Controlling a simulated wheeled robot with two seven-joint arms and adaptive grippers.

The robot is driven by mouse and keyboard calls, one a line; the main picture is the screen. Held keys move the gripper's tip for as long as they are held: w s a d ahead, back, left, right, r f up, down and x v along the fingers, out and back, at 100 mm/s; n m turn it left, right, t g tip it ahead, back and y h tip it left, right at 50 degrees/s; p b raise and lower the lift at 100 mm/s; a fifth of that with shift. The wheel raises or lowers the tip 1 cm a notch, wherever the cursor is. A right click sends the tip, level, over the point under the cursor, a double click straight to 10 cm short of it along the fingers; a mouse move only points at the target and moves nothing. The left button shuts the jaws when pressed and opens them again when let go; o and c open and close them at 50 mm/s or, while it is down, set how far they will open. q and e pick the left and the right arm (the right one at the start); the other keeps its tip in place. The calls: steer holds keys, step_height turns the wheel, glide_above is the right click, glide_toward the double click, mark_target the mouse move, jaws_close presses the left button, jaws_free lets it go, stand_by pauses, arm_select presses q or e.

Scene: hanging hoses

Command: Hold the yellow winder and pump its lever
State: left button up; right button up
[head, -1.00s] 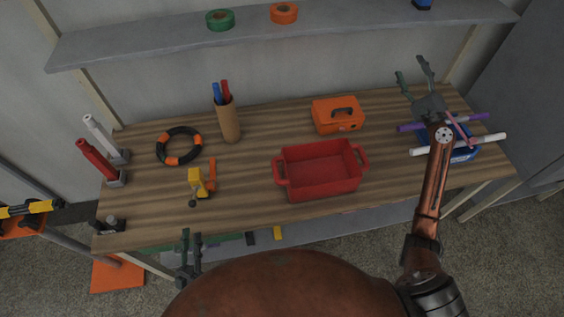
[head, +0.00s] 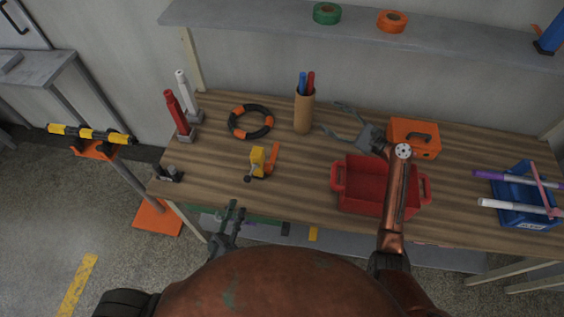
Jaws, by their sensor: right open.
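The yellow winder (head: 258,160) stands on the left part of the wooden workbench (head: 290,200). Its orange lever (head: 273,158) sticks up on its right side, and a dark knob shows at its lower left. My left gripper (head: 236,208) is at the bench's front edge, below and left of the winder and apart from it. Its two fingers point up the picture with a narrow gap and nothing between them. My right gripper (head: 332,117) is open and empty, fingers pointing left, between the cardboard tube and the orange toolbox, clear of the winder.
A black-orange ring (head: 251,122), a cardboard tube (head: 303,113) with pens, and red and white cylinders (head: 178,112) stand around the winder. A red bin (head: 375,208) lies under my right arm. An orange toolbox (head: 414,139) and a blue crate (head: 527,216) are further right.

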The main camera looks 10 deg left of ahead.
steer(key=s+a+f+g, duration=0.4)
steer(key=s+a, duration=0.1)
steer(key=a, duration=0.3)
steer(key=m+g+h, duration=0.2)
steer(key=g, duration=0.2)
glide_toward(264, 163)
steer(key=x, duration=1)
steer(key=shift+a+f, duration=0.15)
steer(key=shift+a, duration=0.25)
